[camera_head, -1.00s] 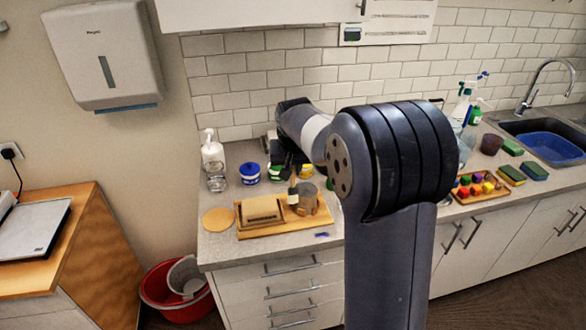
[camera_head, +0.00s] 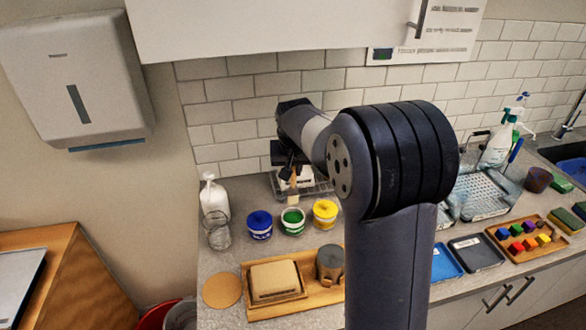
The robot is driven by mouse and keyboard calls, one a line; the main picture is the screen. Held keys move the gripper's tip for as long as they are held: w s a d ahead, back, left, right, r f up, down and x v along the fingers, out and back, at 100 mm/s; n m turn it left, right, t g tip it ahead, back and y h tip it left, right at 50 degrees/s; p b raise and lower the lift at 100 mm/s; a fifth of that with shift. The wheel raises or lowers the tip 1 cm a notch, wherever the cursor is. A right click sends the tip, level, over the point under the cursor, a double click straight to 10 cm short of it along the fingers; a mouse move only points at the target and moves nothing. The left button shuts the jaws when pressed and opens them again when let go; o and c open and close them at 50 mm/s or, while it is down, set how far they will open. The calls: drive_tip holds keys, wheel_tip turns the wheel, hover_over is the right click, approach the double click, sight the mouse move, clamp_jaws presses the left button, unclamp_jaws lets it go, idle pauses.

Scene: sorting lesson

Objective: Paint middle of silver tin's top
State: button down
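The silver tin (camera_head: 330,264) is a short grey cylinder standing upright at the right end of a wooden board (camera_head: 330,298). Its top faces up; I cannot make out any paint on it. My gripper (camera_head: 291,166) is small and dark, behind and above the tin, near the back wall. It is shut on a brush (camera_head: 293,187) with a tan body, which hangs down just above or behind the green paint pot (camera_head: 292,221). A blue paint pot (camera_head: 260,226) stands left of it and a yellow one (camera_head: 325,214) right. The brush tip is too small to read.
A beige block (camera_head: 275,280) lies on the board, with a round cork mat (camera_head: 222,290) to its left. A soap bottle (camera_head: 214,196) and a clear glass (camera_head: 219,234) stand at the left. A wire rack (camera_head: 314,185) is behind. My arm hides the middle counter.

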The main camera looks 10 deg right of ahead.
sight(293, 186)
drive_tip(key=shift+f+b, duration=2.2)
drive_tip(key=shift+f, duration=0.8)
drive_tip(key=shift+f+b, duration=0.35)
drive_tip(key=shift+f, duration=0.15)
drive_tip(key=shift+r, duration=0.1)
drive_tip(key=shift+r+p, duration=2.65)
drive_tip(key=shift+r, duration=0.85)
drive_tip(key=shift+f, duration=0.1)
